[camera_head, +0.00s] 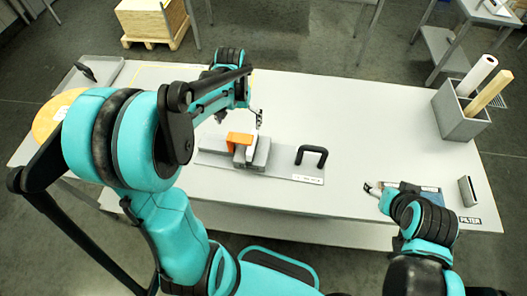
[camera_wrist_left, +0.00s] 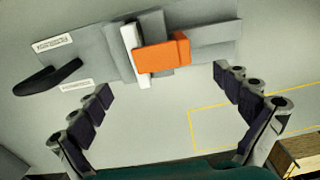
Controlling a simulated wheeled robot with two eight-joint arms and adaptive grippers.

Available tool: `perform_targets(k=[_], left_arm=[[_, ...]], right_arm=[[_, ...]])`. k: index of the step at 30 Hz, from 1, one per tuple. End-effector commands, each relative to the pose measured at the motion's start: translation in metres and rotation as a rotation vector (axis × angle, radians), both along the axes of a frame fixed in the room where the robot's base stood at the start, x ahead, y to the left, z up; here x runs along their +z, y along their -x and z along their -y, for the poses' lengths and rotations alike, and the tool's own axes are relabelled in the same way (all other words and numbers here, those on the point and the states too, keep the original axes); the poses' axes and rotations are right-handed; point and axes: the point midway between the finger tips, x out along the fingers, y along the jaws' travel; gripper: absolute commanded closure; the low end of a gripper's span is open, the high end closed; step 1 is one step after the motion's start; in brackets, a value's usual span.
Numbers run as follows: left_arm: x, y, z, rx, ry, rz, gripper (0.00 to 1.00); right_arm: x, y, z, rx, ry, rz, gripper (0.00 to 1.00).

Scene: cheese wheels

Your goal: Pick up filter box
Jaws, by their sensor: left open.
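No box in view is plainly marked as the filter box.
The fixture plate (camera_head: 285,172) carries grey blocks, a white piece, an orange block (camera_head: 239,139) and a black handle (camera_head: 312,152). A blue flat item (camera_head: 428,196) lies by my right gripper.

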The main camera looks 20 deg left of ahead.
Motion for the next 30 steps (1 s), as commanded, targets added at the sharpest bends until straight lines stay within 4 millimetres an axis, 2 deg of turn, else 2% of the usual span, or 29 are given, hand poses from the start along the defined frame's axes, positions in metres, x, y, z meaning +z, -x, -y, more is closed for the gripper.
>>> perform_targets(k=[13, 17, 23, 26, 30], left_arm=[[-0.063, 0.000, -0.002, -0.001, 0.000, 0.002, 0.00], [-0.071, 0.000, -0.002, -0.001, 0.000, 0.002, 0.00], [-0.071, 0.001, -0.002, -0.001, 0.000, 0.002, 0.00], [-0.070, 0.001, -0.002, -0.001, 0.000, 0.002, 0.24], [-0.070, 0.001, -0.002, -0.001, 0.000, 0.002, 0.61]], right_arm=[[-0.018, 0.000, 0.000, 0.000, 0.000, 0.000, 0.31], [-0.019, 0.000, 0.000, 0.000, 0.000, 0.000, 0.31], [-0.018, 0.000, 0.000, 0.000, 0.000, 0.000, 0.31], [-0.018, 0.000, 0.000, 0.000, 0.000, 0.000, 0.31], [-0.018, 0.000, 0.000, 0.000, 0.000, 0.000, 0.31]])
